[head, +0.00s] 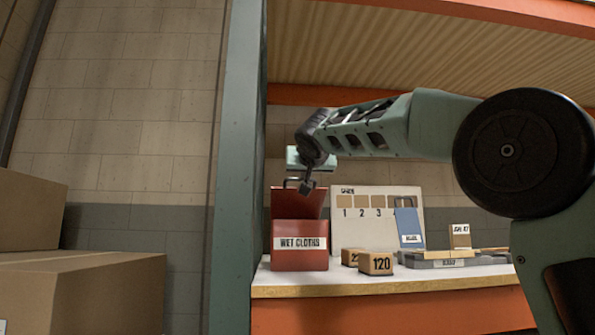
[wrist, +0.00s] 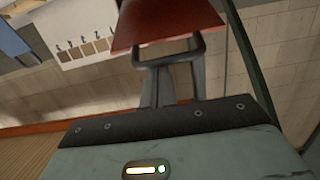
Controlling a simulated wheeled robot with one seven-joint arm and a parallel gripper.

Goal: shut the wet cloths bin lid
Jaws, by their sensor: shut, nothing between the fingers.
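The wet cloths bin (head: 300,259) is a red box with a white "WET CLOTHS" label, standing at the left end of the shelf in the head view. Its red lid (head: 311,203) is open and stands up at the back of the bin. My gripper (head: 306,187) is above the bin in front of the lid, fingers shut and empty. In the wrist view the gripper fingers (wrist: 170,55) reach toward a red panel (wrist: 168,22), which looks like the lid. I cannot tell whether they touch it. The inside of the bin is hidden.
A teal post (head: 235,180) stands just left of the bin. Two numbered blocks (head: 376,263) sit right of it, before a board with numbered swatches (head: 361,230). A blue card (head: 408,228) and a grey tray (head: 440,261) are further right. Cardboard boxes (head: 80,290) stand at left.

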